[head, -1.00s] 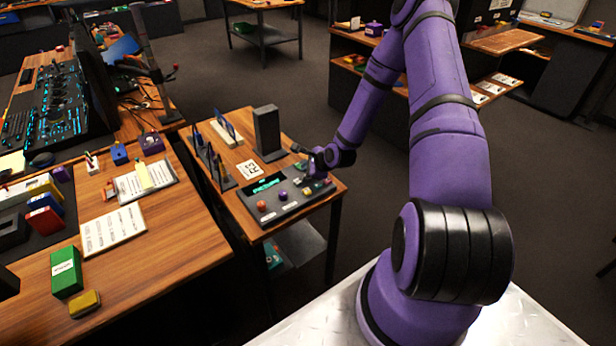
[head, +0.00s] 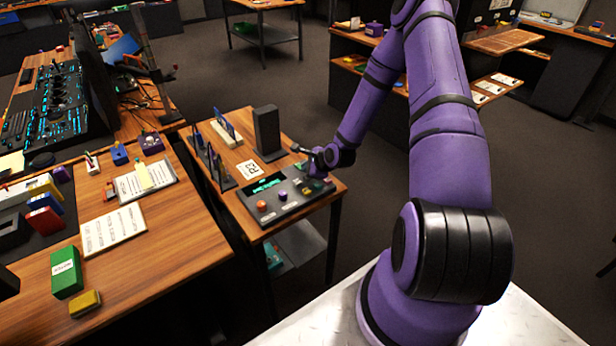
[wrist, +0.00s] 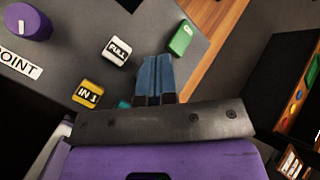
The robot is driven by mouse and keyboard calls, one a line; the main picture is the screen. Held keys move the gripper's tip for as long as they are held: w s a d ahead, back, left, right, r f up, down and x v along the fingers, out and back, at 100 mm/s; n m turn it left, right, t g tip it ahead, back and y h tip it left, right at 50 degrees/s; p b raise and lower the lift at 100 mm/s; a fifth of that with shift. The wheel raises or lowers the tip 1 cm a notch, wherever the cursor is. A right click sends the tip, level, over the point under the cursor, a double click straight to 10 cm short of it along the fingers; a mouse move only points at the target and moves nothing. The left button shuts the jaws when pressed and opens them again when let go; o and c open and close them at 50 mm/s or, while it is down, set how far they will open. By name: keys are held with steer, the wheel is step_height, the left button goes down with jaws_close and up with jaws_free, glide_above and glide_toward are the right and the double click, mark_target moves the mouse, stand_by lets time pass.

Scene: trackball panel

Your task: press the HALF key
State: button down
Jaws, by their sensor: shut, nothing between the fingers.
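The grey panel (head: 290,209) stands on a small wooden table, with my gripper (head: 312,176) over its right end. In the wrist view my gripper's blue fingers (wrist: 155,78) are shut and empty, pointing at the panel's key area. A yellow key marked IN 1 (wrist: 87,94) lies lower left, and a green key (wrist: 181,38) is just past the fingertips on the right. A teal piece (wrist: 124,104) is mostly hidden by the gripper. I cannot read HALF on any visible key.
A dark upright block (head: 267,130) stands behind the panel, beside a white card (head: 249,169). The panel's edge shows right of the green key.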

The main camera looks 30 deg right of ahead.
steer(key=shift+f, duration=0.85)
stand_by(1.0)
steer(key=shift+r, duration=0.85)
steer(key=shift+r, duration=0.1)
steer(key=shift+r, duration=2.45)
